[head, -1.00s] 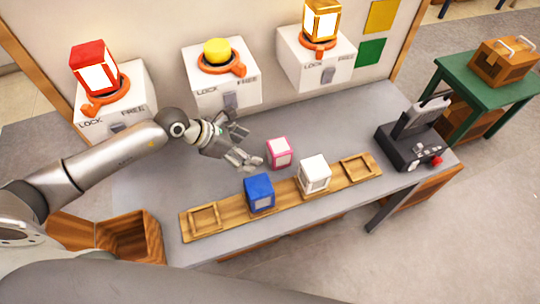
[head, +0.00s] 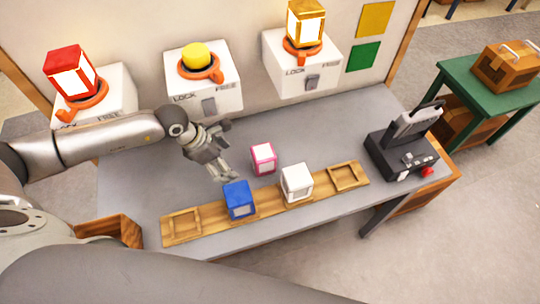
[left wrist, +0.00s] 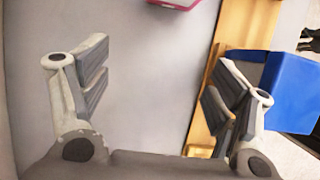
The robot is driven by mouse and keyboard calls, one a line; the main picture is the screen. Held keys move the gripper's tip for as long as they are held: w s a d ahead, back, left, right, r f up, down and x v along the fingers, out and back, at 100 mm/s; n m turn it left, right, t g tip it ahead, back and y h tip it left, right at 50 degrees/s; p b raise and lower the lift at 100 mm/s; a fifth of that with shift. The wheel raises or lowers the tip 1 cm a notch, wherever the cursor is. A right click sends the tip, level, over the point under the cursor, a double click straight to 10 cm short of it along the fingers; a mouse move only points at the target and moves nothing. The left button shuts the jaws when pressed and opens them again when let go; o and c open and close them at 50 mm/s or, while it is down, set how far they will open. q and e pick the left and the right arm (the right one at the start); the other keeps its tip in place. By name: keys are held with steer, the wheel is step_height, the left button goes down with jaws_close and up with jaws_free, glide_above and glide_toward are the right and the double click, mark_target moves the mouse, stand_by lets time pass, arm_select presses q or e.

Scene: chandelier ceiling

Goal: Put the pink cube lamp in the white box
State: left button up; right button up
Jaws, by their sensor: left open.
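The pink cube lamp (head: 263,159), with a whitish face, stands on the grey table behind the wooden rail. Its edge shows at the top of the left wrist view (left wrist: 175,3). My left gripper (head: 224,150) is open and empty, left of the pink lamp and apart from it. Its two spread fingers show in the left wrist view (left wrist: 160,85). Three white boxes stand along the back wall: one under a red lamp (head: 112,108), one with a yellow dome (head: 190,102), one under a lit gold lamp (head: 285,77). My right gripper is out of view.
A blue cube (head: 239,199) and a white cube (head: 297,183) sit on the wooden rail (head: 265,206); the blue one is close to the left gripper's right finger. A black lever device (head: 400,155) stands at the table's right. Bare table lies behind the pink lamp.

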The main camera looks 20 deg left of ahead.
mark_target(259, 153)
arm_select(q)
steer(key=w+d+p, duration=0.1)
steer(key=d, duration=0.1)
steer(key=w+d+p, duration=0.1)
steer(key=w+d, duration=0.1)
steer(key=d, duration=0.1)
steer(key=w+d+p, duration=0.1)
steer(key=w+d, duration=0.1)
steer(key=d, duration=0.1)
steer(key=shift+w+d, duration=0.15)
steer(key=shift+w, duration=0.1)
steer(key=shift+w+d+r, duration=0.15)
steer(key=shift+w+d, duration=0.15)
steer(key=shift+d, duration=0.15)
steer(key=shift+p+x, duration=0.65)
steer(key=shift+x, duration=1.95)
steer(key=shift+a, duration=0.1)
steer(key=shift+c, duration=0.2)
steer(key=c, duration=1.2)
steer(key=shift+r, duration=0.1)
